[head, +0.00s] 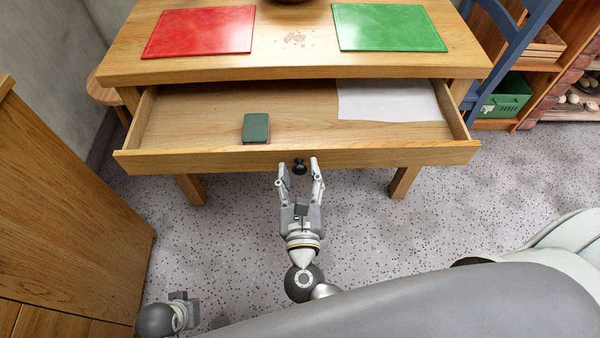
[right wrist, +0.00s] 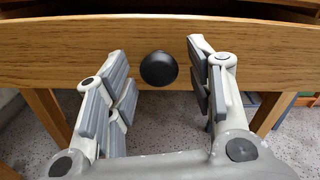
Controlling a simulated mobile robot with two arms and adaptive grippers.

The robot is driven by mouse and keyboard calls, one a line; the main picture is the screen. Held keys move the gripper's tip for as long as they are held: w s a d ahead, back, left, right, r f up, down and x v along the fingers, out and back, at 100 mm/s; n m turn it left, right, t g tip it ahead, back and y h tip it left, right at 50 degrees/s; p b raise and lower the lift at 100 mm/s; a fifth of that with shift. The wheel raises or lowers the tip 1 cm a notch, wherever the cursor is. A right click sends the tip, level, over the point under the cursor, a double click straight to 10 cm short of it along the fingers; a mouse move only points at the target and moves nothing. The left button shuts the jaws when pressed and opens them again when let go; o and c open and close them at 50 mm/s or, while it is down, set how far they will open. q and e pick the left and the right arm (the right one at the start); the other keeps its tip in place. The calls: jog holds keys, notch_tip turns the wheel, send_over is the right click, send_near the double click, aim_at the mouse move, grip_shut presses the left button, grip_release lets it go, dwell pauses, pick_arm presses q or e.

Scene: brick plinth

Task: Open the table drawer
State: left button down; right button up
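The table (head: 290,68) has a wide wooden drawer (head: 200,160) that stands pulled out towards me. A round black knob (head: 299,166) sits at the middle of the drawer front; it also shows in the right wrist view (right wrist: 158,69). My right gripper (head: 300,170) is open, with one finger on each side of the knob and a gap between each finger and the knob. In the right wrist view the gripper (right wrist: 160,85) also shows its fingers spread apart. Part of my left arm shows at the lower left, but its fingers cannot be made out.
Inside the drawer lie a dark green block (head: 256,128) and a white sheet (head: 388,101). A red mat (head: 200,31) and a green mat (head: 387,27) lie on the tabletop. A wooden cabinet (head: 65,210) stands at the left. A blue chair (head: 515,45) is at the right.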

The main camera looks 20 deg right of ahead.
jog(key=v, duration=1.2)
dwell(0.5)
